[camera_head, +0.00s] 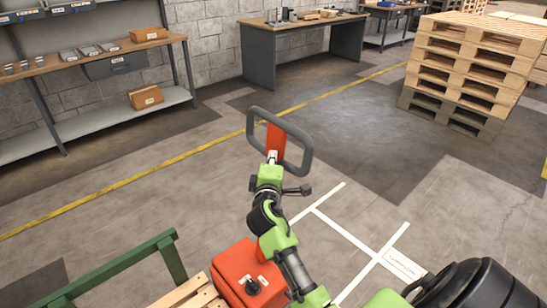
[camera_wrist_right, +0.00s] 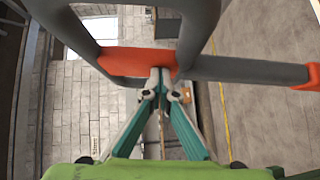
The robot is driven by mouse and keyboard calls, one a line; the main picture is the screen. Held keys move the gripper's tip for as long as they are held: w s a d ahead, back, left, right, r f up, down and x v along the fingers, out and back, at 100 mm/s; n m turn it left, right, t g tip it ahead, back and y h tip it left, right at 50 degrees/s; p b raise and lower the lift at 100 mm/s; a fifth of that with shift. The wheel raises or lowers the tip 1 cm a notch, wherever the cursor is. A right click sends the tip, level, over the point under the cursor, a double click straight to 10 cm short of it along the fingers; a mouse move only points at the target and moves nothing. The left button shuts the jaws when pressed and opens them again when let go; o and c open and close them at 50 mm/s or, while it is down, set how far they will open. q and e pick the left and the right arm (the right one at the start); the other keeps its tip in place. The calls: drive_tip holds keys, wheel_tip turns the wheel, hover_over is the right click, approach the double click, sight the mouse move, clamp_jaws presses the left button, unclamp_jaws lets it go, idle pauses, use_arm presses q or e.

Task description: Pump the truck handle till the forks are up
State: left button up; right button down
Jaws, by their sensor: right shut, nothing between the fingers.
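The truck handle is a grey rounded loop (camera_head: 306,150) with a red middle piece (camera_head: 275,137), standing up ahead of me. Its loop (camera_wrist_right: 205,25) and red middle (camera_wrist_right: 125,61) fill the top of the right wrist view. My right gripper (camera_head: 271,157) is shut with nothing between its fingers. Its fingertips (camera_wrist_right: 160,74) are at the lower edge of the red piece; I cannot tell whether they touch. The truck's red body (camera_head: 247,270), with a black knob, is low in the head view, partly behind my right arm. The forks cannot be made out. My left gripper is not in view.
Wooden slats (camera_head: 192,296) and a green rail (camera_head: 130,268) lie left of the red body. Stacked pallets (camera_head: 470,62) stand at the back right. A shelf bench (camera_head: 90,65) and a desk (camera_head: 300,27) line the wall. The floor around the handle is clear.

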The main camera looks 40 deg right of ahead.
drive_tip(key=w+d+f+m+y+p, duration=0.1)
drive_tip(key=d+f+p, duration=0.1)
drive_tip(key=d, duration=1)
drive_tip(key=d+f+m+g+y+p, duration=0.1)
drive_tip(key=d+f, duration=0.4)
drive_tip(key=d, duration=0.7)
drive_tip(key=shift+w+d+g+p, duration=0.3)
drive_tip(key=shift+w+p, duration=0.05)
drive_tip(key=shift+p, duration=0.5)
drive_tip(key=shift+y, duration=0.3)
